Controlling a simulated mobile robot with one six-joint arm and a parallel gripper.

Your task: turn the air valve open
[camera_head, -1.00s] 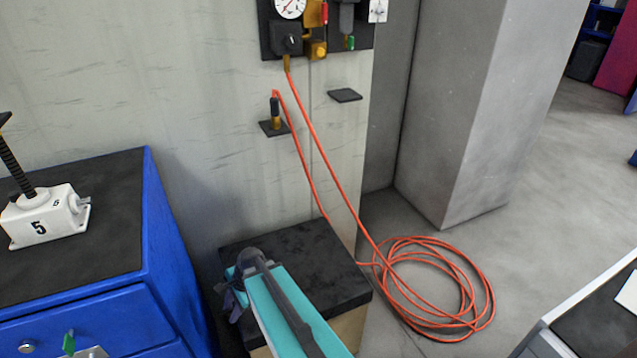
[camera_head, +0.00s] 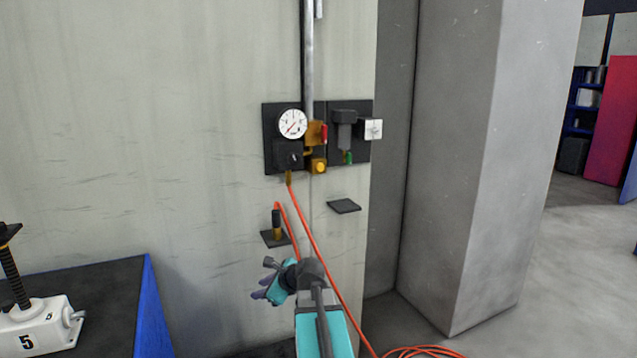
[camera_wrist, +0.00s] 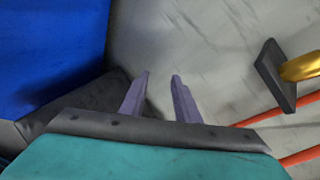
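The air valve is on the wall panel (camera_head: 276,132) in the head view, a brass body with a small red handle (camera_head: 324,132) next to a round gauge (camera_head: 292,123). My gripper (camera_head: 262,284) is below and left of the panel, well apart from the valve. In the wrist view my gripper's two purple fingers (camera_wrist: 160,85) stand apart with nothing between them. The valve does not show in the wrist view.
An orange hose (camera_head: 318,265) hangs from the panel to the floor. A brass fitting (camera_head: 277,225) on a small dark shelf sticks out above my gripper; another shelf (camera_head: 344,206) is to its right. A blue cabinet (camera_head: 150,310) with a white screw jack (camera_head: 38,326) stands left.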

